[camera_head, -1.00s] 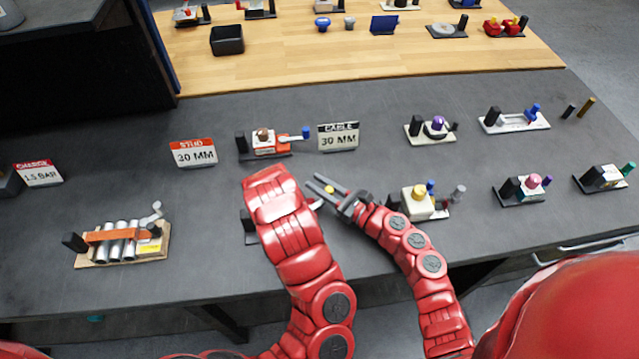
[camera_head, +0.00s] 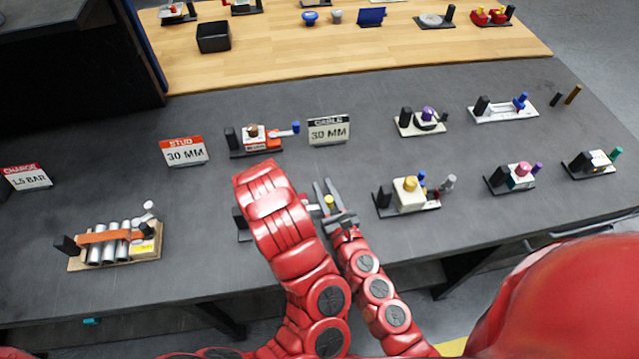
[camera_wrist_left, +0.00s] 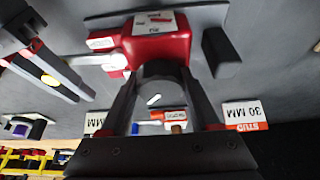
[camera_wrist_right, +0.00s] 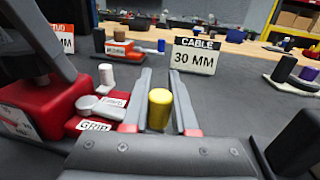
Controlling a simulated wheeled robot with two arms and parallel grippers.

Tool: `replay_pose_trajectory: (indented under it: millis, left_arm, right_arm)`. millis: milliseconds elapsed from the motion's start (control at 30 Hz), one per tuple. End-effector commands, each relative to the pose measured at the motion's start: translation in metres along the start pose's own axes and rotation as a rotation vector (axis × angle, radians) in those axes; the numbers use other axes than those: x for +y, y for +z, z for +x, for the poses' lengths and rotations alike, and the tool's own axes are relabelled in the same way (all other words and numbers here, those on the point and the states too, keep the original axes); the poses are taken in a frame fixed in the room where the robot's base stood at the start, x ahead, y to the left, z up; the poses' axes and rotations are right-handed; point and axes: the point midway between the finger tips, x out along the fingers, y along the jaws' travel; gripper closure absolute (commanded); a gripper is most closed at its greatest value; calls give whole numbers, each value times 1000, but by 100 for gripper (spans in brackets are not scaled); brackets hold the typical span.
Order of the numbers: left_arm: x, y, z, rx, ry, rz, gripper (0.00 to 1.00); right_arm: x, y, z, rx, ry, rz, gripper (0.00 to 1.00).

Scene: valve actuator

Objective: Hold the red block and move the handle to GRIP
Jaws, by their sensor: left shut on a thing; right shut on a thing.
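The red block (camera_wrist_left: 155,45) shows best in the left wrist view. My left gripper (camera_wrist_left: 163,80) is shut on it, the fingers flanking a dark round part. In the head view my left arm hides most of the block. The handle is a grey lever (camera_wrist_right: 100,105) ending in a yellow knob (camera_wrist_right: 160,108); the knob also shows in the head view (camera_head: 329,201). My right gripper (camera_wrist_right: 160,95) is shut on the handle, with the knob upright between its fingers. The GRIP label (camera_wrist_right: 94,125) lies on the near side of the lever, beside the right gripper's left finger.
A white CABLE 30 MM sign (camera_head: 328,130) and a STUD 30 MM sign (camera_head: 184,151) stand farther back. A small red-and-white fixture (camera_head: 255,139) sits between them. A cream fixture with a gold knob (camera_head: 408,198) stands close to the right.

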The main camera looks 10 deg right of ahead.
Motion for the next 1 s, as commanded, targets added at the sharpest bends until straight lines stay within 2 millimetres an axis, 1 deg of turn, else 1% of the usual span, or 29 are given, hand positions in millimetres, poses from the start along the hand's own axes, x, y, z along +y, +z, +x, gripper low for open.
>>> replay_pose_trajectory:
  millis: [33, 200, 333, 600, 1000]
  left_arm:
    - [4, 5, 3, -12, 7, 7, 100]
    - [4, 4, 3, -11, 8, 7, 100]
    - [4, 4, 2, -11, 8, 7, 100]
    - [3, 4, 2, -10, 6, 5, 100]
    - [1, 3, 2, -7, 2, 2, 100]
  right_arm:
    - [5, -2, -4, 2, -29, 7, 100]
    - [4, -3, -13, 5, -155, 3, 100]
    - [3, -3, -21, 4, -207, 1, 100]
    - [1, -3, -29, 5, -219, 0, 100]
    - [0, -3, -30, 5, -223, 0, 100]
